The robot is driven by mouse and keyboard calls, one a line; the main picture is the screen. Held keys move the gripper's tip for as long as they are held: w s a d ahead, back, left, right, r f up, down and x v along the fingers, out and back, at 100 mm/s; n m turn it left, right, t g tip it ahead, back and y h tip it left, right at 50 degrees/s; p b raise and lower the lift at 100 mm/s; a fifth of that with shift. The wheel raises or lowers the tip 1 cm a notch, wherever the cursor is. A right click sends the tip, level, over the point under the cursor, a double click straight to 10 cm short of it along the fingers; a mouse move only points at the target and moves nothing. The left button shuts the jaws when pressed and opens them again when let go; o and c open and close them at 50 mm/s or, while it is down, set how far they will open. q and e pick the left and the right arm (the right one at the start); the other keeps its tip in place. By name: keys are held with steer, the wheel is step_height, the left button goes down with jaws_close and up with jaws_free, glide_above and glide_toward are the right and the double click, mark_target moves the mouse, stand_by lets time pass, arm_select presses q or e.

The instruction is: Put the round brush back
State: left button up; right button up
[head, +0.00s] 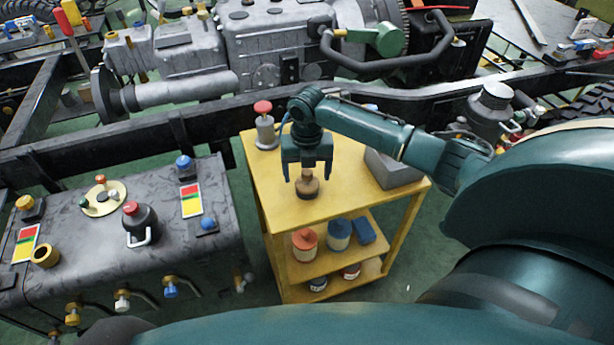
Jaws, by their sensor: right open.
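The round brush (307,187), a small brown round piece with a paler knob on top, stands upright on the top of the yellow cart (270,178). My right gripper (307,174) is directly over it, pointing down. Its two fingers are apart, and the brush's knob shows between the fingertips. I cannot tell whether either finger touches it. My left gripper is not in view.
A red-knobbed grey part (265,128) stands at the cart's back left, and a grey block (393,168) lies at its right. Cans with orange (304,243) and blue (339,234) tops sit on the lower shelf. A dark tank (75,235) with valves is left.

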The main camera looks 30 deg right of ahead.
mark_target(307, 171)
step_height(307, 171, up, 9)
steer(key=shift+f+p, duration=0.2)
steer(key=shift+p, duration=0.1)
steer(key=shift+r, duration=0.55)
steer(key=s+a+f+m, duration=0.1)
steer(key=a+f, duration=0.2)
steer(key=s+a+f+m+t+y, duration=0.1)
steer(key=a+f+m, duration=0.1)
steer(key=a+f, duration=0.2)
steer(key=s+a+f+m+t+y, duration=0.1)
steer(key=a+f+m, duration=0.1)
steer(key=a+f, duration=0.1)
steer(key=shift+s+a+f, duration=0.15)
steer(key=shift+s+a, duration=0.05)
steer(key=shift+s, duration=0.05)
steer(key=s+a+f+m+t+y, duration=0.45)
steer(key=s+a+m, duration=0.4)
steer(key=m, duration=0.35)
steer(key=s+d+r+m+t+h, duration=0.1)
steer(key=s+r+m+t, duration=0.3)
steer(key=m, duration=0.6)
steer(key=s+t+h, duration=0.1)
steer(key=s, duration=0.1)
steer(key=shift+s+r+m, duration=0.25)
steer(key=shift+s+m, duration=0.05)
steer(key=shift+s, duration=0.05)
